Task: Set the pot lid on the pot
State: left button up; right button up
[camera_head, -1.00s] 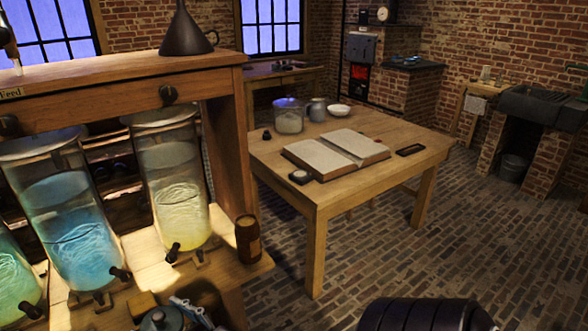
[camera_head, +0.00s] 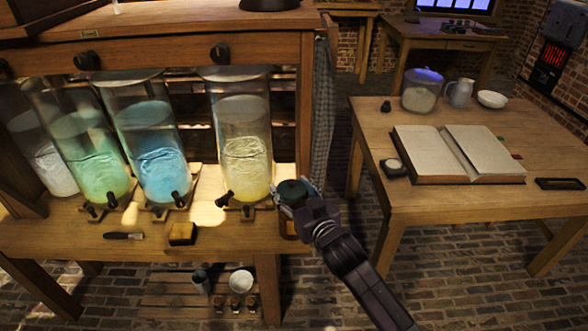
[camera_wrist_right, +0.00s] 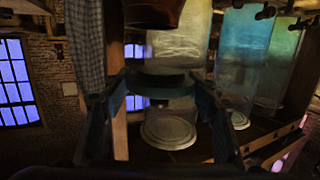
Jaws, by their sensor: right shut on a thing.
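The pot lid (camera_head: 292,190) is a round, dark teal disc. My right gripper (camera_head: 293,198) is shut on it, and the lid also shows between the fingers in the wrist view (camera_wrist_right: 160,82). The brown pot (camera_head: 288,229) stands at the right end of the jar bench, mostly hidden behind the lid and gripper in the head view. In the wrist view, which looks upside down, the pot (camera_wrist_right: 152,12) is cut off by the top edge, with a gap between it and the lid. My left gripper is not in view.
Tall glass jars with taps stand close left of the lid, the yellow one (camera_head: 243,150) nearest. A sponge (camera_head: 182,233) lies on the bench (camera_head: 60,238). A checked cloth (camera_head: 322,120) hangs behind. The table (camera_head: 440,205) at right holds an open book (camera_head: 455,160).

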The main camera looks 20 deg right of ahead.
aim_at(291, 189)
jog(key=w, duration=0.2)
jog(key=w+r, duration=0.1)
jog(key=shift+w+d, duration=0.15)
jog(key=shift+d, duration=0.2)
jog(key=shift+d+f, duration=0.15)
jog(key=shift+f, duration=0.15)
notch_tip(291, 189, down, 4)
jog(key=b, duration=0.4)
jog(key=shift+f+b, duration=0.55)
jog(key=shift+b, duration=0.2)
pick_arm(q)
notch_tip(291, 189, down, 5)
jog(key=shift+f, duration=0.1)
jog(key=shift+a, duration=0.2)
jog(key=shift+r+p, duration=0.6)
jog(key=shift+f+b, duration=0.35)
jog(key=shift+b, duration=0.05)
pick_arm(e)
jog(key=shift+f, duration=0.5)
